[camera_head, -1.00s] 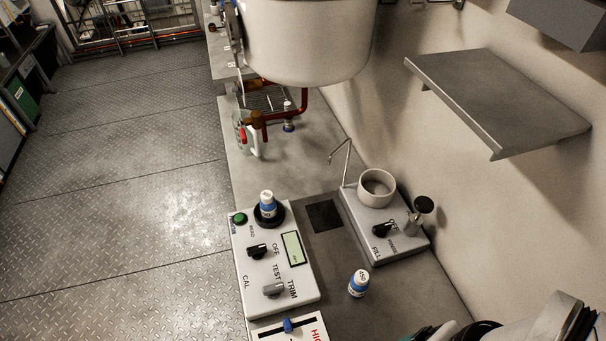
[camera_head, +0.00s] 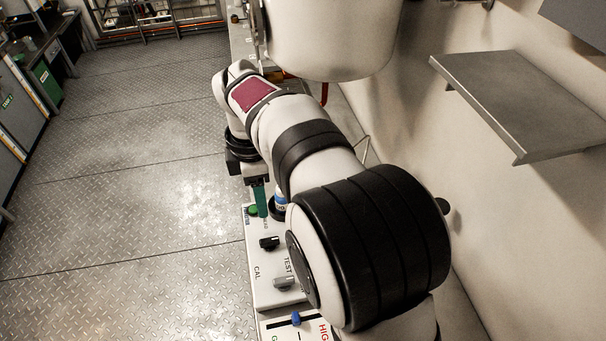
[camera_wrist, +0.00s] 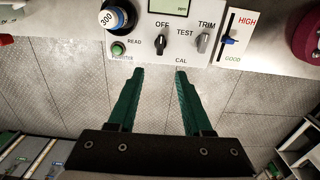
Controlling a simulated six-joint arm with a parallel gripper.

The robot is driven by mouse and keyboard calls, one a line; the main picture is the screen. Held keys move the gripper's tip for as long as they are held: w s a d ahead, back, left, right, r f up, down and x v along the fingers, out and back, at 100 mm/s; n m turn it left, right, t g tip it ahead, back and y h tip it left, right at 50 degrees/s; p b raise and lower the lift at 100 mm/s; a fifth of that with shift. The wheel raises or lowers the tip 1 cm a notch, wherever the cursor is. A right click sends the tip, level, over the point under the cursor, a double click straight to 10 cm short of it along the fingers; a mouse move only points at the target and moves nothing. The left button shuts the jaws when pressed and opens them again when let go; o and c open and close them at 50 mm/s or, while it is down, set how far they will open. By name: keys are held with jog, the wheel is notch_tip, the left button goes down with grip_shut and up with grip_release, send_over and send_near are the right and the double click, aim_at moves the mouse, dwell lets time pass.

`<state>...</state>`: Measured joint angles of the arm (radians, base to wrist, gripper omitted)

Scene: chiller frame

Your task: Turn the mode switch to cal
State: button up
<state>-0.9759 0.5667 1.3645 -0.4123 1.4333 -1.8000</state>
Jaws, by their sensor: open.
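The white control panel (camera_wrist: 150,55) spans the top of the wrist view. Its black knob (camera_wrist: 162,42) has OFF above, READ to the left, TEST to the right and CAL below right; I take it for the mode switch. I cannot tell its pointer's setting. A grey knob (camera_wrist: 203,42) sits under TRIM. In the head view the black knob (camera_head: 269,242) shows beside my arm. My gripper (camera_wrist: 157,73) is open and empty, its green fingers apart, their tips just short of the panel's edge in the picture and touching nothing. It shows partly in the head view (camera_head: 260,198).
A blue-and-white vial marked 300 (camera_wrist: 112,17) stands in a black holder beside a green button (camera_wrist: 118,48). A slider box (camera_wrist: 236,40) marked HIGH and GOOD adjoins the panel. My arm hides much of the bench. Floor lies open to the left.

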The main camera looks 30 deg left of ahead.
aim_at(269, 240)
notch_tip(269, 240, down, 16)
jog(key=shift+d+r, duration=0.1)
jog(key=shift+r, duration=0.1)
grip_shut()
